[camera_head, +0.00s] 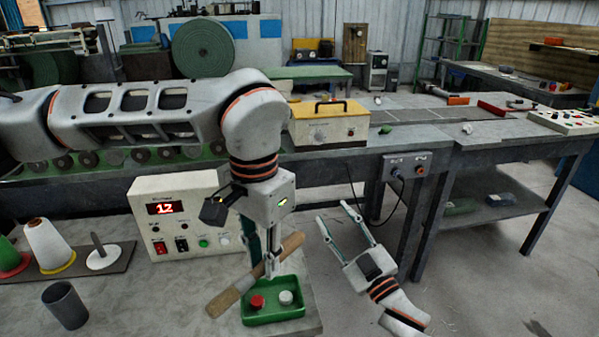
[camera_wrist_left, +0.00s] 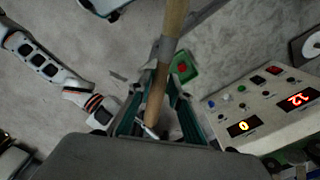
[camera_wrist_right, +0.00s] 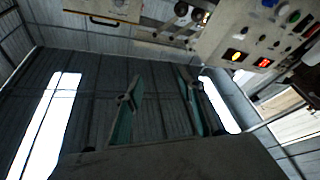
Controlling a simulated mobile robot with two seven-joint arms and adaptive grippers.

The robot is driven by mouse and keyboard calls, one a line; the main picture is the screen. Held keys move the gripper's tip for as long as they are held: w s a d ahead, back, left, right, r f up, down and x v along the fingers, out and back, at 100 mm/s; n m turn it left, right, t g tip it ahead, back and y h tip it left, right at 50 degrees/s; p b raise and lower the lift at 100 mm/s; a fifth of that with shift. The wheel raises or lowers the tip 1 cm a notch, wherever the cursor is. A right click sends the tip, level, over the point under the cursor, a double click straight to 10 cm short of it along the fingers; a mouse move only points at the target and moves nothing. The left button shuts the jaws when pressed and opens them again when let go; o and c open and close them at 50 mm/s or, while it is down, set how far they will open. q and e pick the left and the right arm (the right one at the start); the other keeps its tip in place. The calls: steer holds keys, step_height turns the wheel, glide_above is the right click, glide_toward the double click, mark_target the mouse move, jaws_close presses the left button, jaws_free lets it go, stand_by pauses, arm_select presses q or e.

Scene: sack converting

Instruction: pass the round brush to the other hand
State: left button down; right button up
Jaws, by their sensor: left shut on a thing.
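The round brush shows as a wooden stick (camera_head: 232,294) slanting from lower left to upper right; its bristles cannot be made out. My left gripper (camera_head: 271,262) points down and is shut on the brush near its middle, above a small green tray (camera_head: 270,318). In the left wrist view the brush (camera_wrist_left: 172,30) runs between the fingers. My right gripper (camera_head: 333,212) is open and empty, to the right of the brush and apart from it, with its fingers pointing up. The right wrist view shows its two fingers spread with nothing between them.
A control box (camera_head: 145,190) with a red display stands behind the tray. Thread spools (camera_head: 47,243) and a grey cup (camera_head: 65,305) stand at the left of the near table. A yellow box (camera_head: 329,130) sits on the bench behind. Open floor lies beyond the table's right edge.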

steer(key=s+a+r+n+g+y, duration=0.1)
steer(key=a+r+n+g+y, duration=0.2)
steer(key=a+r+n+y, duration=0.35)
steer(key=a+r+n+g+y, duration=0.3)
steer(key=a+r, duration=0.1)
steer(key=r, duration=0.5)
steer(key=s+a+r+n+g+h, duration=0.2)
steer(key=s+a+r+n+g, duration=0.3)
steer(key=s+a+n+g, duration=1.05)
steer(key=m+h, duration=0.8)
steer(key=h, duration=0.8)
glide_toward(282, 241)
steer(key=shift+g, duration=0.45)
steer(key=x, duration=0.9)
steer(key=shift+w, duration=0.35)
